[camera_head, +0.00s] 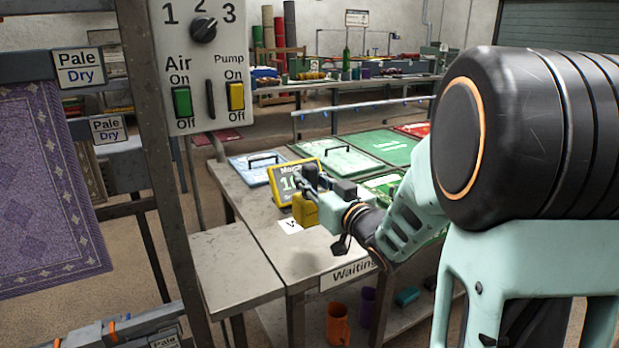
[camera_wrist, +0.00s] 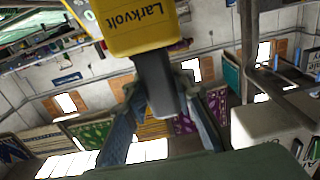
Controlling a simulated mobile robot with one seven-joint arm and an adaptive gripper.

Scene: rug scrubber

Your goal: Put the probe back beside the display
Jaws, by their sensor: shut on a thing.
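In the wrist view my gripper (camera_wrist: 160,98) is shut on the dark grey stem of a yellow block marked "Larkvolt" (camera_wrist: 136,26), which I take for the probe. The yellow block (camera_head: 305,210) also shows in the head view, below the fingers. I cannot tell whether this board is the display.
A white marked card (camera_head: 290,226) lies on the table (camera_head: 258,207) below the gripper. Lidded blue (camera_head: 250,168) and green (camera_head: 335,160) trays stand behind. A post with a switch panel (camera_head: 205,65) rises at left. The near tabletop (camera_head: 232,268) is bare.

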